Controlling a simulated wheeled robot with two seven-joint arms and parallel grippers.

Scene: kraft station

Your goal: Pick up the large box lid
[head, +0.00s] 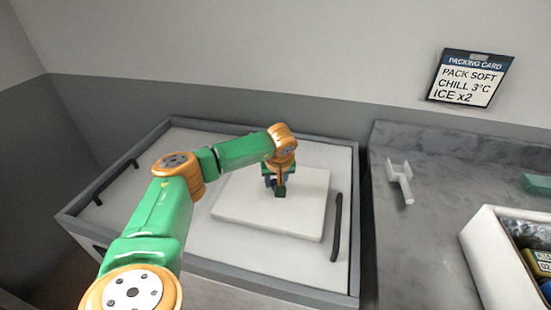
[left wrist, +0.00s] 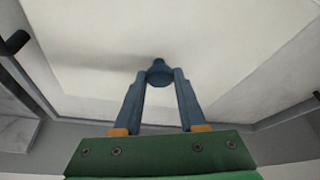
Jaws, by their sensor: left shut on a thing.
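The large box lid (head: 240,208) is a thick, pale square slab in the middle of the grey-framed white top in the head view. It fills most of the left wrist view (left wrist: 100,70). My left gripper (head: 278,188) is above the lid's middle. In the left wrist view its two blue fingers (left wrist: 159,82) close on a small blue-grey knob (left wrist: 158,66) on the lid. The lid looks level; I cannot tell whether it touches the surface under it. My right gripper is not in view.
The white top has a grey raised frame (head: 355,225) and black bar handles at left (head: 116,182) and right (head: 337,228). On the grey counter at right are a white scoop-like tool (head: 402,183) and an open white box (head: 480,235) with packages. A packing card (head: 469,79) hangs on the wall.

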